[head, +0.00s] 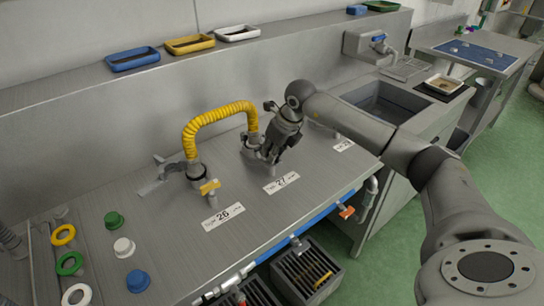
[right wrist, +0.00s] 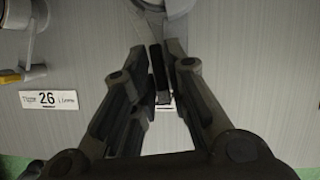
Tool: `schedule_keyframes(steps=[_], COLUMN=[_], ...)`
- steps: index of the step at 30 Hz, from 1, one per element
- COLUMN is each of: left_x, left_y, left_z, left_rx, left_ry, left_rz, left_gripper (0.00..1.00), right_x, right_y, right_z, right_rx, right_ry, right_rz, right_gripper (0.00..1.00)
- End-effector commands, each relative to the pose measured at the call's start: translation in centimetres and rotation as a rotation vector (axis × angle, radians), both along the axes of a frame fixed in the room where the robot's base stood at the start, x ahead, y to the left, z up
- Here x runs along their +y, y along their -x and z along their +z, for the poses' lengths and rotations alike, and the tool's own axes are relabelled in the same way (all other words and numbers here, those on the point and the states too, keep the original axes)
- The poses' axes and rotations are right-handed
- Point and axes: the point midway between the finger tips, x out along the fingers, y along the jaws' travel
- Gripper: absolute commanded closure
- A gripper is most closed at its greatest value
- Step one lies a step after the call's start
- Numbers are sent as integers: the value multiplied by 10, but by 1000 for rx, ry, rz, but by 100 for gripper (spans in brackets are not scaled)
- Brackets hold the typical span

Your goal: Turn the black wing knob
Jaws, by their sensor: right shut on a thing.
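The black wing knob (right wrist: 158,68) shows in the right wrist view as a narrow dark bar, pointing down the picture between my fingers. It sits on a grey metal valve body (right wrist: 165,5), partly cut off at the top. My right gripper (right wrist: 157,52) has a finger on each side of the knob and is shut on it. In the head view my right gripper (head: 273,152) is over the valve behind label 27 (head: 281,183) and hides most of the knob. My left gripper is not in view.
A yellow hose (head: 220,113) arches from the station 26 valve, with its yellow wing knob (head: 210,187), to the valve at my gripper. Coloured caps and rings lie at the left. Trays (head: 133,60) stand on the back ledge. A sink (head: 385,105) is at the right.

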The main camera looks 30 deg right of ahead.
Motion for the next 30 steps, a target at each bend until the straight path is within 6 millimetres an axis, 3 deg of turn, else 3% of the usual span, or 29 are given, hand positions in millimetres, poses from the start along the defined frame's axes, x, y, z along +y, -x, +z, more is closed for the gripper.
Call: schedule_keyframes(steps=[30], left_x=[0], left_y=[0], left_z=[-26], left_rx=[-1], left_ry=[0], left_rz=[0], left_gripper=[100], right_x=[-3], right_y=[-5], right_z=[3], right_rx=[-9], right_ry=[2], right_rz=[958], right_gripper=[100])
